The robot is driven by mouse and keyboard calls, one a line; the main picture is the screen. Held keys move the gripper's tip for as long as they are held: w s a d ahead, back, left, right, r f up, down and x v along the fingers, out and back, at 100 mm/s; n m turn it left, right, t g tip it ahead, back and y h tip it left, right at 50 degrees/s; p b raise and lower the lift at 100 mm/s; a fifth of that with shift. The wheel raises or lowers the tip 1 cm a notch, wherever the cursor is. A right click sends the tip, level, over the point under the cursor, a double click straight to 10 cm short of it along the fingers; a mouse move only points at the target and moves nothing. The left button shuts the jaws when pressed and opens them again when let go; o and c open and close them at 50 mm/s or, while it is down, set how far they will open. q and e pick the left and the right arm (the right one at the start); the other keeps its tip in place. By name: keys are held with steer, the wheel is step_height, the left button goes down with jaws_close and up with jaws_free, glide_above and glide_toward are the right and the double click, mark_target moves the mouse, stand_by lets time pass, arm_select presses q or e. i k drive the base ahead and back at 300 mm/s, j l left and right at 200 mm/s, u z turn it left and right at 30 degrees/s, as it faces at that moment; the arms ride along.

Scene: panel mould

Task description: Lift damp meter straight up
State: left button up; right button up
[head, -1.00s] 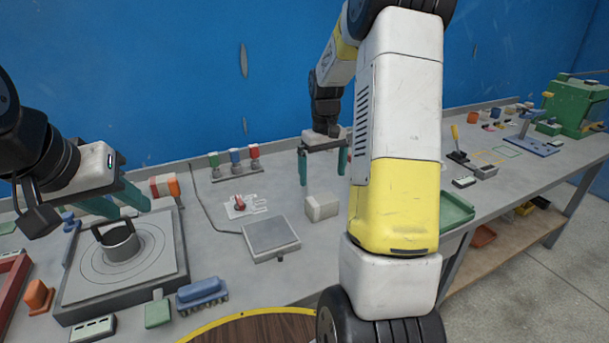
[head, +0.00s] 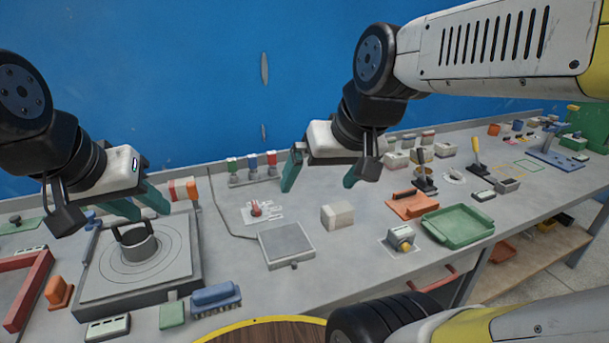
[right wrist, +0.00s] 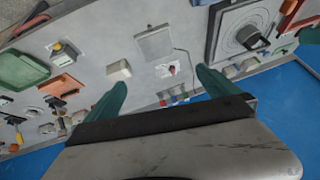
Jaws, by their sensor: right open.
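A small grey and yellow device (head: 401,238), which looks like the damp meter though I cannot be sure, rests on a pale square at the bench's front right. It also shows in the right wrist view (right wrist: 66,49). My right gripper (head: 327,178) is open and empty, in the air above the bench, left of and behind that device. In the right wrist view its fingers (right wrist: 160,88) are wide apart with nothing between them. My left gripper (head: 140,207) is open above a grey cylinder with a dark handle (head: 138,247), apart from it.
A white block (head: 337,216) and a grey flat scale (head: 286,244) stand left of the device. A green tray (head: 458,226) and an orange plate (head: 411,205) lie to its right and behind. A blue brush (head: 215,298) lies at the front. A blue wall rises behind.

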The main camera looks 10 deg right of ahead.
mark_target(398, 234)
steer(key=z, duration=1.45)
steer(key=l, duration=0.4)
steer(key=i+l, duration=0.1)
steer(key=l, duration=0.25)
